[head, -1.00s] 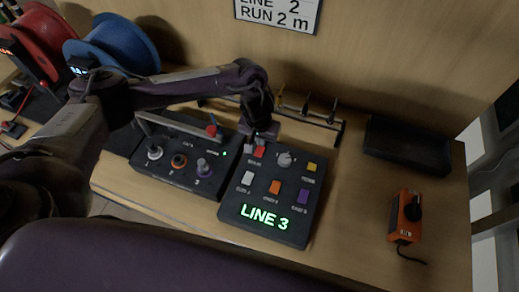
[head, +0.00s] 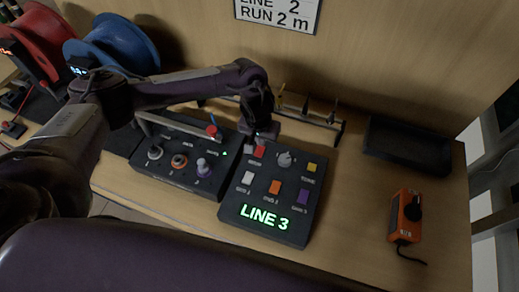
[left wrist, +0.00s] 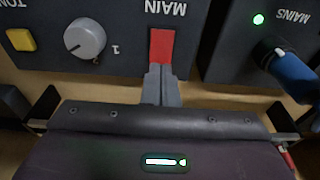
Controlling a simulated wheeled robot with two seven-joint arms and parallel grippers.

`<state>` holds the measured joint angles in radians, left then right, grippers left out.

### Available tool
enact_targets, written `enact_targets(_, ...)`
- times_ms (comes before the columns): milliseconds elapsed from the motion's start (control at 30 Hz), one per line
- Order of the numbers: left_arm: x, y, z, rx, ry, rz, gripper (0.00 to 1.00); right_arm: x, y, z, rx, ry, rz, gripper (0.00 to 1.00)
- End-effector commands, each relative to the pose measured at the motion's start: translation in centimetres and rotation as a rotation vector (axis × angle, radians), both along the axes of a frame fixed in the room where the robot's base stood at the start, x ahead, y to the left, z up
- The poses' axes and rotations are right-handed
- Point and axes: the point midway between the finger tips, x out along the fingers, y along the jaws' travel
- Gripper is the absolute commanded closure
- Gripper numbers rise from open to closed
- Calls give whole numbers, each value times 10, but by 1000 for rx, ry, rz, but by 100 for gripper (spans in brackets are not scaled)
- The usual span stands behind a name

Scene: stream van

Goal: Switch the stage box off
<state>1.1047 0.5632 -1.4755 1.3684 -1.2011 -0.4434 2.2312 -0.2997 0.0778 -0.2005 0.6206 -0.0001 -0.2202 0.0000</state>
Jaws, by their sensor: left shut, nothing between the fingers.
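A dark box with a lit green "LINE 3" display (head: 264,217) stands on the bench, with a red switch (head: 260,151) marked MAIN at its far edge. No label shows which box is the stage box. My left gripper (head: 263,139) is shut and empty, with its fingertips at the red switch. In the left wrist view the shut fingertips (left wrist: 161,84) overlap the lower end of the red switch (left wrist: 161,45). I cannot tell whether they touch it. My right gripper is not in view.
An orange box (head: 405,217) and a black tray (head: 405,139) are at right. A rack (head: 312,117) stands behind. Bench between is clear.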

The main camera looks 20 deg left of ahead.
Motion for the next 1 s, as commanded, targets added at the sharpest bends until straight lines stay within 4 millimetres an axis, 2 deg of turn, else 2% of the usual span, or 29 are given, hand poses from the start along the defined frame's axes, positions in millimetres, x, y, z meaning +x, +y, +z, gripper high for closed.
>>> enact_targets(1000,0,0,-9,0,1,0,100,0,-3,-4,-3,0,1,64)
